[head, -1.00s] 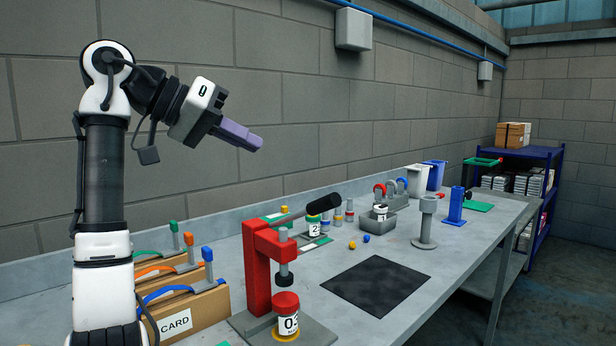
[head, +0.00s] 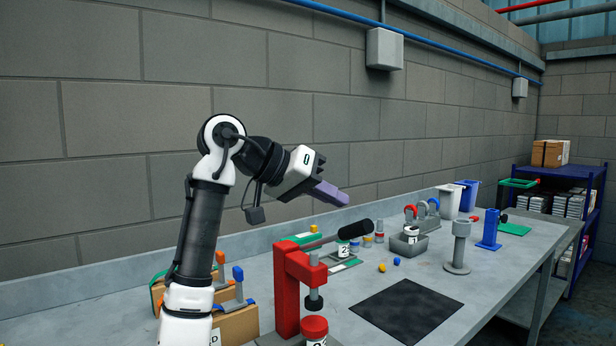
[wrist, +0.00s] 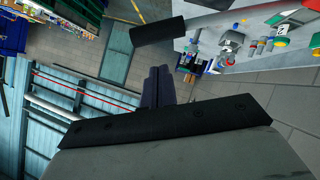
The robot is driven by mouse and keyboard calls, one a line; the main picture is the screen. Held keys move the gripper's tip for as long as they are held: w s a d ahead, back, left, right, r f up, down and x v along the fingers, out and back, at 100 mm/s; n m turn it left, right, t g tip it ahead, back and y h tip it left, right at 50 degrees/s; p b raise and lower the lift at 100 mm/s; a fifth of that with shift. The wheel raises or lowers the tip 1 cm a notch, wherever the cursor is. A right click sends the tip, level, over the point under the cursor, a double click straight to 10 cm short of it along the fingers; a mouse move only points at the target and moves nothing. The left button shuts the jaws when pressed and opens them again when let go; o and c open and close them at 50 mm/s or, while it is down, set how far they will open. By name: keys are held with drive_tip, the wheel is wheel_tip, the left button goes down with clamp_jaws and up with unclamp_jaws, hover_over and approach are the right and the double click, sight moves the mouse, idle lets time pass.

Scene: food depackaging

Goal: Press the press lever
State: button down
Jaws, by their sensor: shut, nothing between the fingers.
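The red press (head: 287,290) stands on the bench in the head view. Its lever slants up to the right and ends in a thick black handle (head: 357,228). Under its grey plunger (head: 315,298) sits a jar with a red cap (head: 314,327), cut off by the bottom edge. My gripper (head: 343,197) has its purple fingers shut and empty, pointing right and down, above and slightly left of the handle in the picture. In the wrist view the shut fingers (wrist: 158,84) point towards a dark bar (wrist: 157,31), apparently the handle, with a visible gap between.
A black mat (head: 407,309) lies right of the press. Jars and a grey bin (head: 408,246) stand behind it, with a grey stand (head: 459,255) to the right. Cardboard boxes with coloured-handled tools (head: 237,325) are left of the press. The wall runs behind the bench.

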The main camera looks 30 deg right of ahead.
drive_tip(key=f, duration=0.1)
drive_tip(key=s, duration=0.1)
drive_tip(key=f, duration=0.1)
drive_tip(key=shift+s+d+f, duration=0.15)
drive_tip(key=shift+d+f, duration=0.1)
drive_tip(key=shift+f, duration=0.05)
drive_tip(key=shift+d+f, duration=0.1)
